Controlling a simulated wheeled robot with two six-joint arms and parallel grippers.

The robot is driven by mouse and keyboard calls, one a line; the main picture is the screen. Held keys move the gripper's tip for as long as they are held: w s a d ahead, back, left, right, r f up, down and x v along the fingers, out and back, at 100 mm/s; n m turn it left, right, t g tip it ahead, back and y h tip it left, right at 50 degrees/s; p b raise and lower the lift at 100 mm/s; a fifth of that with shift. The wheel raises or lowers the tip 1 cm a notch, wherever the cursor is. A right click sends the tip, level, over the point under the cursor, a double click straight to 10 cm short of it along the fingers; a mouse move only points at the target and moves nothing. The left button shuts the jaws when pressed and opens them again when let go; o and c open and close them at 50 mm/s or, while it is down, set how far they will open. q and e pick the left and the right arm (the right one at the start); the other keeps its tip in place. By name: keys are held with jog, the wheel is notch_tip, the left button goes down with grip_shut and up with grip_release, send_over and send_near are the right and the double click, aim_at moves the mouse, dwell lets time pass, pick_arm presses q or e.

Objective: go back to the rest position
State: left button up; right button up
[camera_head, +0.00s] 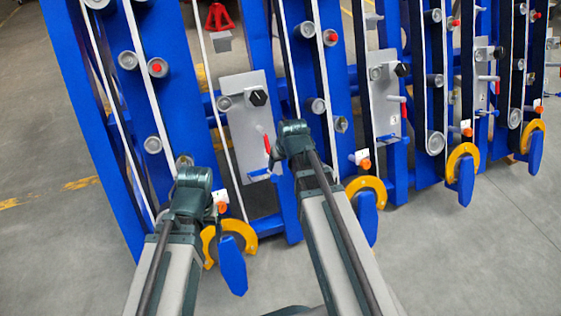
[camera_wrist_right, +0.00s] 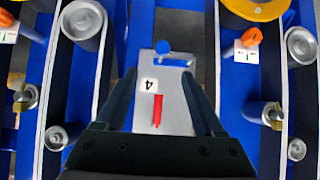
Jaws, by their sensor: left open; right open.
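My right gripper (camera_wrist_right: 159,74) is open in the right wrist view. Its two dark fingers stand apart over a grey plate (camera_wrist_right: 176,118) with a red handle (camera_wrist_right: 158,110) and a label marked 4. The handle shows between the fingers, and nothing is gripped. In the head view the right arm reaches up to the grey plate (camera_head: 247,125) with its red handle (camera_head: 267,145); its fingers are hard to make out. My left arm's dark end (camera_head: 193,182) is lower left, in front of the blue frame. Its fingers are hidden or too small to see clearly.
Blue upright frames (camera_head: 100,140) with rollers and white belts stand in a row, close to both arms. Yellow curved guards (camera_head: 462,152) and blue pointed parts (camera_head: 233,265) stick out along the bottom. Grey floor (camera_head: 470,260) is clear at lower right.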

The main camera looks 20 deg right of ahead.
dwell(0.3)
jog(key=s+a+f+n+g+h, duration=0.2)
jog(key=s+a+n+g, duration=0.25)
jog(key=s+a, duration=1.2)
notch_tip(320, 180, up, 29)
jog(key=d+m+p, duration=0.1)
jog(key=p, duration=2.7)
jog(key=shift+s+d+y+p, duration=0.15)
jog(key=shift+s+y+p, duration=0.15)
